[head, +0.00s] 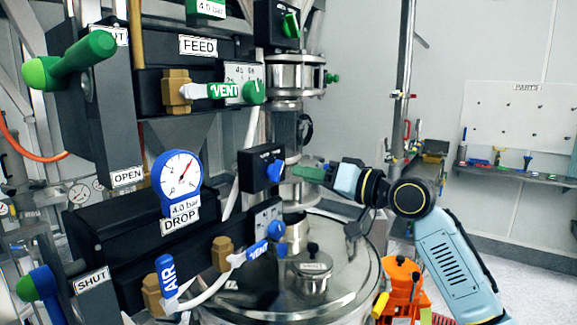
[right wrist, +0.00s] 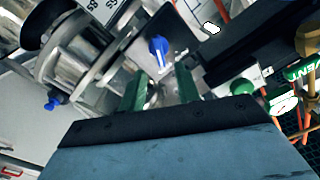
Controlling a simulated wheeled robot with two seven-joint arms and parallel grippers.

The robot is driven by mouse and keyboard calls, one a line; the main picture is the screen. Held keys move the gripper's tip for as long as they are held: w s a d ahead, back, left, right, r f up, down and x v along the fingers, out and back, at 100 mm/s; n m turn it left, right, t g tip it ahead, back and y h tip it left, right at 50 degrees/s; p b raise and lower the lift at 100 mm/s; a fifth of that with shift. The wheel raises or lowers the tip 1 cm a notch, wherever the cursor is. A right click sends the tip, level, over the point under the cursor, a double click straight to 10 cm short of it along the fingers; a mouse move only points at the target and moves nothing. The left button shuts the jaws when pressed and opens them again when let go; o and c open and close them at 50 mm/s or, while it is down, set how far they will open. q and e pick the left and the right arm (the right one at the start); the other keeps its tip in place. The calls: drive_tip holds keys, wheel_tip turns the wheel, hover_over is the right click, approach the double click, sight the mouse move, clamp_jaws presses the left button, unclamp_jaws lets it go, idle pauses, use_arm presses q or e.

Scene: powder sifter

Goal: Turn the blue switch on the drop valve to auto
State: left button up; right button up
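The blue switch (head: 275,171) sits on a black box (head: 254,174) above the DROP valve, in the middle of the head view. Small white markings on the box are too small to read, so I cannot tell its setting. My right gripper (head: 297,172) points left at the switch, with its green fingertips close to it. In the right wrist view, the green fingers (right wrist: 160,80) stand apart with nothing between them. The blue switch (right wrist: 158,49) shows beyond the gap, apart from the fingers. My left gripper is not in view.
A similar black box with a green switch (head: 290,24) is above. The DROP gauge (head: 178,182) and blue-handled valves (head: 258,250) are left and below. A steel vessel lid (head: 345,265) lies under my right gripper. An orange stand (head: 401,280) is at lower right.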

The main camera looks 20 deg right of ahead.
sight(282, 169)
drive_tip(key=p+x, duration=0.1)
drive_tip(key=x, duration=0.4)
drive_tip(key=shift+w+a, duration=0.1)
drive_tip(key=shift+w, duration=0.05)
clamp_jaws()
